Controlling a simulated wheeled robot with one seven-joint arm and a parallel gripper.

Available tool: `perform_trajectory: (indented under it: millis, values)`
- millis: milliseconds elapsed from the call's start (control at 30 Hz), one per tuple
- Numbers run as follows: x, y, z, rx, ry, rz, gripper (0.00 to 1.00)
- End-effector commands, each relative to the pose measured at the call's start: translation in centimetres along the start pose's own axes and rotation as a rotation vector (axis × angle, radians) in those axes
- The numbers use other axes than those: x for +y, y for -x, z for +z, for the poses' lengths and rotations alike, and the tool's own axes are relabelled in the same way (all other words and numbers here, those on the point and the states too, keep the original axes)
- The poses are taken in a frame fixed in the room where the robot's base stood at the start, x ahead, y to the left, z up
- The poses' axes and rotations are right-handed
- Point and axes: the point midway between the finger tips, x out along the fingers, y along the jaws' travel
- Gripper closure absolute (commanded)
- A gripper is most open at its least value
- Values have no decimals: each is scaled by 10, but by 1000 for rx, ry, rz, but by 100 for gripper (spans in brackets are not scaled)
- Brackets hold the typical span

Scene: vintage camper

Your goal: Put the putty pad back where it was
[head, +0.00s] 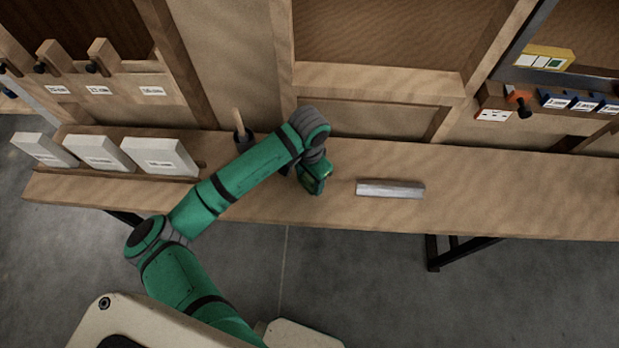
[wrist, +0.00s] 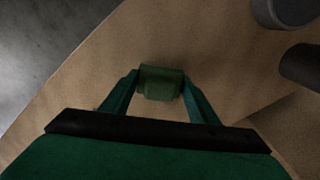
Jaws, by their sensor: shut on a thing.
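My gripper (wrist: 162,97) is shut on a small dull-green block, seen between its two green fingers in the wrist view (wrist: 162,83). The block looks like the putty pad, though no label on it shows. In the head view my gripper (head: 316,184) is over the wooden bench (head: 470,190), near its front edge and left of a pale grey bar. The held block is hard to make out there against the green gripper. From these views I cannot tell whether the block touches the bench top.
The pale grey bar (head: 390,189) lies on the bench. White labelled blocks (head: 160,157) stand in a rack at left. A dark pot with a wooden handle (head: 241,132) stands behind my arm. A yellow labelled holder (head: 543,58) and blue labelled boxes (head: 570,101) are upper right. The bench's right part is clear.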

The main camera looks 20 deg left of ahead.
Motion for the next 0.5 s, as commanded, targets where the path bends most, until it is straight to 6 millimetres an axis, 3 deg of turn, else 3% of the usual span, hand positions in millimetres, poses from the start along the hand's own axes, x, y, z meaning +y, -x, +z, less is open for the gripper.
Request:
perform_trajectory:
  millis: [167, 200, 233, 500]
  values:
    - [0, -3, 0, -1, 0, 0, 67]
    - [0, -2, 0, 0, 0, 0, 36]
    - [0, -2, 0, 0, 0, 0, 29]
    - [0, -2, 0, 0, 0, 0, 27]
